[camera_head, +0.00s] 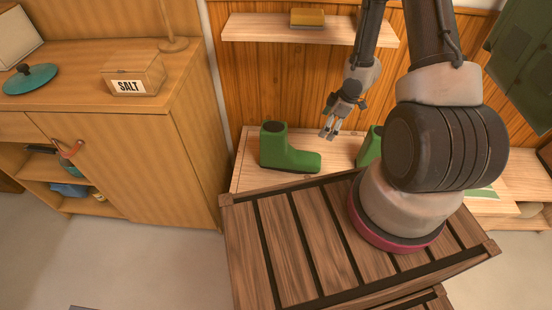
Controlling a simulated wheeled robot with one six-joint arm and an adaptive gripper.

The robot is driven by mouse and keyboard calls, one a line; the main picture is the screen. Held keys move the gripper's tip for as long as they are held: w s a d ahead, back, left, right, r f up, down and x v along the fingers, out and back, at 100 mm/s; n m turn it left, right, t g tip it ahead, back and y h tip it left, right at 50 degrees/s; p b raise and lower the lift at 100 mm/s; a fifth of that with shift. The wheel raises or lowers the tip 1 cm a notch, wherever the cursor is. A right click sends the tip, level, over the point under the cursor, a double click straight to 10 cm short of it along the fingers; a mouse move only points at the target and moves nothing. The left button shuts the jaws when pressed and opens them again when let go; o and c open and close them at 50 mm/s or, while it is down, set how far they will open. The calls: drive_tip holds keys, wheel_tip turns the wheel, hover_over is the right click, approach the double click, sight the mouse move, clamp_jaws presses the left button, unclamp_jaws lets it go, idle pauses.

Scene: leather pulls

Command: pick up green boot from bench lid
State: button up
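A green boot (286,150) stands upright on the light wooden bench lid (247,178), its toe pointing right. Part of a second green boot (368,148) shows to its right on the same lid, mostly hidden behind my arm. My gripper (329,134) hangs above the lid between the two boots, a little right of and higher than the first boot's toe. Its fingers point down and look parted with nothing between them. It appears apart from both boots.
A shelf (270,30) with a brush-like block (307,17) is on the wall above. A wooden cabinet (120,160) stands at left with a salt box (133,75) and a teal lid (31,78) on top.

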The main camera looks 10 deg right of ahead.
drive_tip(key=shift+n+y, duration=0.4)
drive_tip(key=shift+y, duration=0.2)
drive_tip(key=w+a+f, duration=0.1)
drive_tip(key=a+f, duration=0.1)
drive_tip(key=a, duration=0.3)
drive_tip(key=w+a+f, duration=0.2)
drive_tip(key=a, duration=0.3)
drive_tip(key=w+a+f, duration=0.2)
drive_tip(key=a, duration=0.3)
drive_tip(key=shift+a+f, duration=0.35)
clamp_jaws()
